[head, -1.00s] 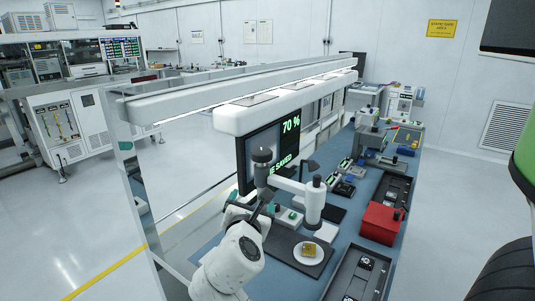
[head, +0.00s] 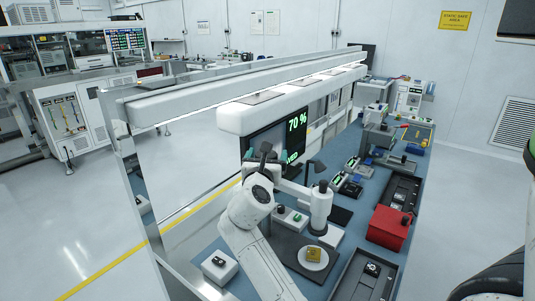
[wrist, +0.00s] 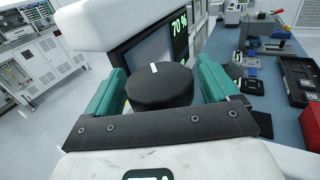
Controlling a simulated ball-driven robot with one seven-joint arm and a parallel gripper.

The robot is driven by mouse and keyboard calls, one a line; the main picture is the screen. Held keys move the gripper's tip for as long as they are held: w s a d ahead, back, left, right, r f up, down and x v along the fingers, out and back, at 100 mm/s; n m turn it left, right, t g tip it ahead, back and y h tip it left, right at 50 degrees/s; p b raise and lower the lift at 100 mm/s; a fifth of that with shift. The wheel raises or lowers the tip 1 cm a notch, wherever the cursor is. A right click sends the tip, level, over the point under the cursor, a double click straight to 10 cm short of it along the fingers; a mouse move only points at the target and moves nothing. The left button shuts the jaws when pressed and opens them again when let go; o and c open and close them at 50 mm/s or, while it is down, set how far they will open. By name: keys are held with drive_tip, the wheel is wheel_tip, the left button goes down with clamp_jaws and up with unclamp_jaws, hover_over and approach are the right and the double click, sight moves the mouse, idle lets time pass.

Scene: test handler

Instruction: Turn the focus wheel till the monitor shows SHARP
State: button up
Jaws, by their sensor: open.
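The focus wheel (wrist: 160,88), a black round knob with a white mark on its far top edge, sits between my gripper's teal fingers in the wrist view. My gripper (wrist: 160,84) is open around it, with a narrow gap visible on each side. In the head view my gripper (head: 266,156) is at the microscope's head, largely hiding it. The white microscope column (head: 320,208) stands to the right. The monitor (head: 268,138) behind shows a green "70 %" and a lower line cut off to "VED". The monitor (wrist: 150,50) also shows in the wrist view, reading 70 %.
A gold chip on a white round plate (head: 304,264) lies below the microscope. A white box with a black knob (head: 219,265) stands left of my arm. A red box (head: 388,228) and black trays are to the right. A white lamp bar (head: 290,108) hangs above the monitor.

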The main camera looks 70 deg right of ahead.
drive_tip(key=shift+w+d, duration=0.1)
drive_tip(key=shift+d, duration=0.3)
drive_tip(key=c, duration=1)
drive_tip(key=shift+o, duration=0.2)
drive_tip(key=shift+m+g, duration=0.3)
drive_tip(key=shift+g, duration=0.2)
